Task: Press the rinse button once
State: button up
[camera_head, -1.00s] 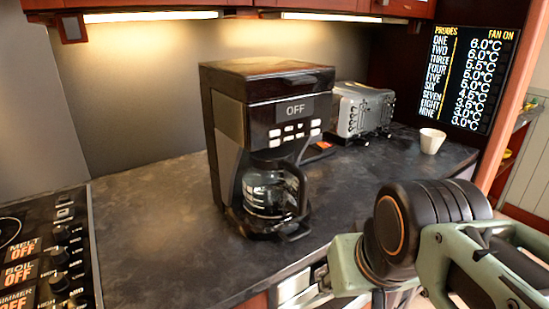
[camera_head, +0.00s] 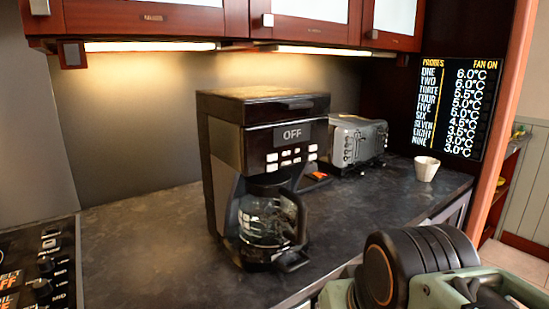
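A black coffee maker (camera_head: 225,135) stands upright on the dark counter, near the middle of the view. Its display (camera_head: 292,134) reads OFF. Below the display is a panel of several small white buttons (camera_head: 290,158); their labels are too small to read, so I cannot tell which one is rinse. A glass carafe (camera_head: 267,218) sits in the machine's base. My arm shows at the lower right, in front of the counter and apart from the coffee maker. My gripper's fingers are not in view.
A silver toaster (camera_head: 358,140) stands behind and right of the coffee maker. A white cup (camera_head: 426,168) is farther right on the counter (camera_head: 140,235). A cooktop (camera_head: 40,270) lies at lower left. Wooden cabinets (camera_head: 150,17) hang above. The counter left of the machine is clear.

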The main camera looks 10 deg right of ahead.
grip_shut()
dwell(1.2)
